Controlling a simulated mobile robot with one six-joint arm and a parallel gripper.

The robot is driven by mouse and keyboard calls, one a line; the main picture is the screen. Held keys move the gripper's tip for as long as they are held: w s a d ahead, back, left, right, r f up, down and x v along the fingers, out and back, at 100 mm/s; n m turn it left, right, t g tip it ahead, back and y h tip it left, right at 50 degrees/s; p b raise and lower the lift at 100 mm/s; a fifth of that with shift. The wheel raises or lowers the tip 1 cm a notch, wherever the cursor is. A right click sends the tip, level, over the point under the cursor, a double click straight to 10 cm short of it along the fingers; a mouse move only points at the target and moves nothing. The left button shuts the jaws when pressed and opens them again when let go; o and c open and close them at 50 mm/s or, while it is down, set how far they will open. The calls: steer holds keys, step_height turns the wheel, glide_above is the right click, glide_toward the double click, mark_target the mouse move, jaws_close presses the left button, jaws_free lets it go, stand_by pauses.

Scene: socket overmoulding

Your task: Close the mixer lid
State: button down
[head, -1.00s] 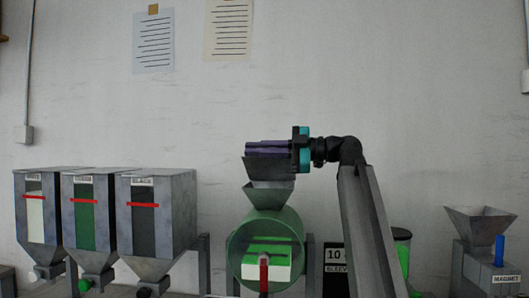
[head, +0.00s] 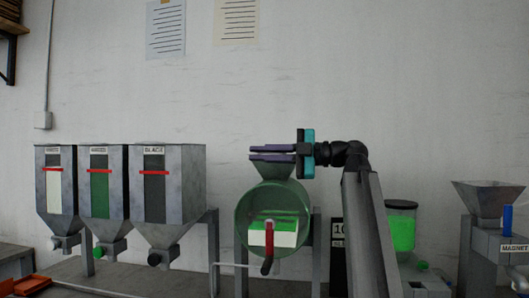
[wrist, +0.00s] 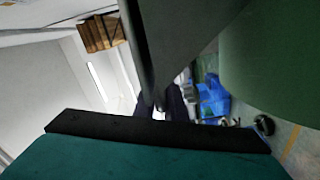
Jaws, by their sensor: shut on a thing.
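The mixer (head: 244,222) is a green drum on grey legs with a grey hopper (head: 272,171) on top. My gripper (head: 253,153) reaches in from the right above the hopper, its two purple fingers level, one above the other. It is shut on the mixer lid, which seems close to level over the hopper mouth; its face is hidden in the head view. In the wrist view the lid (wrist: 140,40) shows as a dark strip running to the fingers, beside the grey hopper wall. I cannot tell whether the lid touches the rim.
Several grey feed bins (head: 170,190) stand left of the mixer. A red handle (head: 268,262) is on the mixer front. A container of green material (head: 402,230) and a magnet hopper (head: 490,200) stand to the right.

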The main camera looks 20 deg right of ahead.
steer(key=shift+a+f, duration=0.1)
steer(key=shift+f, duration=0.55)
steer(key=c, duration=1.9)
jaws_free()
steer(key=shift+d, duration=0.25)
steer(key=shift+s+d, duration=0.4)
steer(key=shift+d, duration=0.1)
steer(key=v, duration=1.2)
steer(key=shift+s+p, duration=0.15)
steer(key=shift+p, duration=0.2)
steer(key=shift+d, duration=0.1)
